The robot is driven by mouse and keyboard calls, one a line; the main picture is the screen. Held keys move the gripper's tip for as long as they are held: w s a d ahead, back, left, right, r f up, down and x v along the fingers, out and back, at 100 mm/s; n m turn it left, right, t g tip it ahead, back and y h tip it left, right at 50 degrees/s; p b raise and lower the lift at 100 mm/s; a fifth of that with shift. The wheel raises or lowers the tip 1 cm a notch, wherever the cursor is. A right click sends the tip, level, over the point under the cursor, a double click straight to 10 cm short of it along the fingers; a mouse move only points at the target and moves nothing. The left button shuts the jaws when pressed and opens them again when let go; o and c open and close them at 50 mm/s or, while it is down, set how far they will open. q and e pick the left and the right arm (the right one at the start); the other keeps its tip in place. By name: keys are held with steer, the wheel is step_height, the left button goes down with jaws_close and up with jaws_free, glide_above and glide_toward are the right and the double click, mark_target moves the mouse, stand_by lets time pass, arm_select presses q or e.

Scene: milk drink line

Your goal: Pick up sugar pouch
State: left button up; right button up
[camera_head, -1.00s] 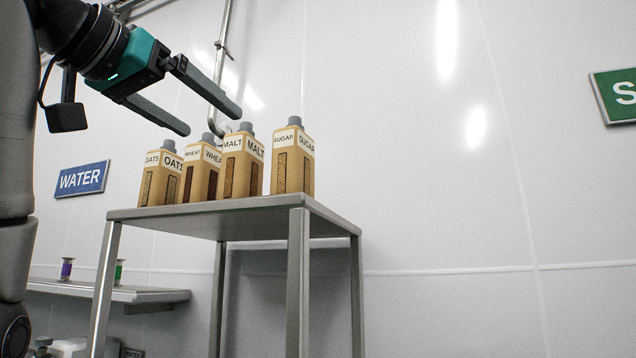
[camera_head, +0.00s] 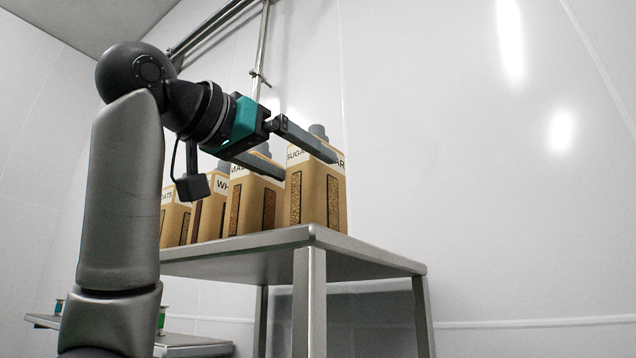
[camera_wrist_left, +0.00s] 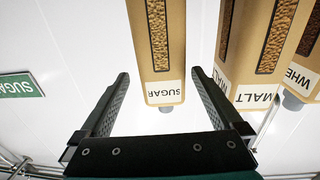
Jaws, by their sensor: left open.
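The sugar pouch (camera_head: 316,197) is a tan, upright pouch with a grey cap and a white label, at the right end of a row on the steel table (camera_head: 250,250). My left gripper (camera_head: 312,167) is open, with its fingers level with the top of the sugar pouch and one finger crossing in front of its label. In the left wrist view the sugar pouch (camera_wrist_left: 158,50) appears upside down, its label and cap lying ahead of and between the open fingers (camera_wrist_left: 160,88). The fingers do not close on it. My right gripper is not in view.
The malt pouch (camera_head: 248,205) stands close to the left of the sugar pouch, with the wheat pouch (camera_head: 208,215) and oats pouch (camera_head: 174,220) beyond it. The table is clear to the right. A lower shelf (camera_head: 190,343) is at the bottom left.

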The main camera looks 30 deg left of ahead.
mark_target(329, 180)
arm_select(q)
steer(key=x, duration=0.3)
steer(key=shift+p, duration=0.35)
steer(key=p+x, duration=0.2)
steer(key=x, duration=0.3)
steer(key=shift+a, duration=0.2)
steer(key=shift+w+d+p, duration=0.1)
steer(key=shift+w+p, duration=0.15)
steer(key=shift+p, duration=0.05)
steer(key=shift+c, duration=0.2)
jaws_close()
steer(key=shift+s, duration=0.1)
